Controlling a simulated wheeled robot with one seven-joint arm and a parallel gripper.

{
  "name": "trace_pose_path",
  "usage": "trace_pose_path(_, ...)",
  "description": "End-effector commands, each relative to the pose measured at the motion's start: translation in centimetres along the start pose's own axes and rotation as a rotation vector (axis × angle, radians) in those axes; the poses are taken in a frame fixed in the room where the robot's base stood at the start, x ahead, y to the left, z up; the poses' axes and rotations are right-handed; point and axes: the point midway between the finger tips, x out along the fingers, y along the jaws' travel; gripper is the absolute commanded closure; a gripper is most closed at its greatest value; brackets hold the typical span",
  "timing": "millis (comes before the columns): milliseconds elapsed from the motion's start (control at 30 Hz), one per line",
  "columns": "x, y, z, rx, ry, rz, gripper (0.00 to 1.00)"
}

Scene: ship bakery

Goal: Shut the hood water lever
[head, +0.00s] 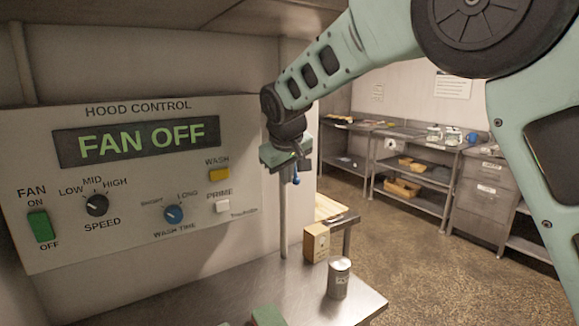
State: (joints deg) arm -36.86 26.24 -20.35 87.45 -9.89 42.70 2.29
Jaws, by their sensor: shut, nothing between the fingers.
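The hood water lever seems to be the small blue piece (296,178) beside the vertical pipe (283,215), right of the control panel. Most of it is hidden, so I cannot tell its angle. My gripper (282,158), pale green with a black wrist, is at the pipe just above the blue piece. It is shut with nothing held. Its fingertips are hard to make out, and I cannot tell whether it touches the lever.
The hood control panel (130,270) on the left wall reads "FAN OFF". Below, a steel counter (230,300) holds a cardboard-coloured box (316,243) and a grey can (339,279). Steel shelves (415,170) stand across the room, with open floor (420,260) between.

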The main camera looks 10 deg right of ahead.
Motion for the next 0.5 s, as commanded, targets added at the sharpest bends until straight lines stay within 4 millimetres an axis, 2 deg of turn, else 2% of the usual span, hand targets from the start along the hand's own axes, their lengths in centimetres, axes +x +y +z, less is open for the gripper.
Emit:
trace_pose_path(33,-0.2,1.1,-1.6,-0.004,0.019,0.040,1.00)
trace_pose_path(100,-0.4,2.4,-3.3,-0.008,0.041,0.086,1.00)
trace_pose_path(200,-0.7,3.7,-4.9,-0.014,0.063,0.135,1.00)
trace_pose_path(300,-0.9,4.3,-5.7,-0.017,0.075,0.160,1.00)
trace_pose_path(500,-1.0,4.5,-5.9,-0.017,0.079,0.167,1.00)
